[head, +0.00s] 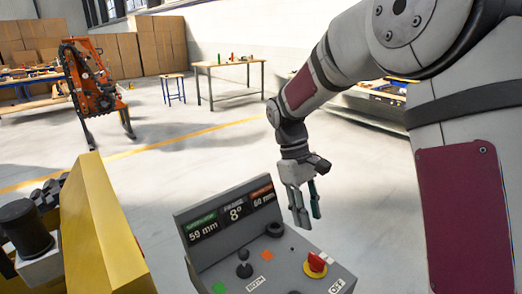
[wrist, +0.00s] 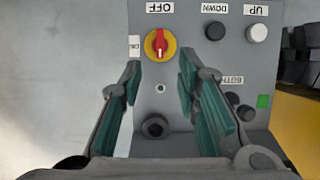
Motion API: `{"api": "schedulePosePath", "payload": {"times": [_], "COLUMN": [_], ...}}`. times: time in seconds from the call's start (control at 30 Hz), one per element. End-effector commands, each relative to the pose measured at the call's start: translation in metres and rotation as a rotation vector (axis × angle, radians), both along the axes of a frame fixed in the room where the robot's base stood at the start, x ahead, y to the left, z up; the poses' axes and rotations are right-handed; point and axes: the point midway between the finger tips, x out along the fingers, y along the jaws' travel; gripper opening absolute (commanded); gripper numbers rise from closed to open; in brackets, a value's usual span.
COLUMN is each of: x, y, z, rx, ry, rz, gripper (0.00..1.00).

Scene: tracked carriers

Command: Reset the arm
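My arm reaches in from the right in the head view, and my gripper (head: 304,205) hangs pointing down above the right part of a grey control box (head: 215,262). In the wrist view my gripper (wrist: 160,95) has its two green-padded fingers spread wide with nothing between them, so it is open. Between and beyond the fingers lie the box's panel (wrist: 145,80), a red rotary switch on a yellow base (wrist: 160,45) by the OFF label, and a black round knob (wrist: 155,127). The fingers look apart from the panel.
The box's display (head: 235,212) stands up at its back. A yellow machine part (head: 100,230) is close on the left. An orange tracked machine (head: 95,80), a wooden table (head: 228,65) and a stool (head: 173,88) stand farther back. The grey floor between is clear.

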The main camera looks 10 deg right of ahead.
Motion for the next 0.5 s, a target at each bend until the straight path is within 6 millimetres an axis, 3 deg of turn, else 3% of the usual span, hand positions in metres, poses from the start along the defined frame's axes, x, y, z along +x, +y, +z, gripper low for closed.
{"api": "schedulePosePath", "payload": {"times": [0.3, 0.5], "x": [-0.056, -0.103], "y": [-0.014, -0.023], "z": [0.072, 0.104], "rx": [0.025, 0.059], "ry": [-0.218, -0.372], "rz": [-0.137, -0.245], "gripper": [0.30, 0.30]}}
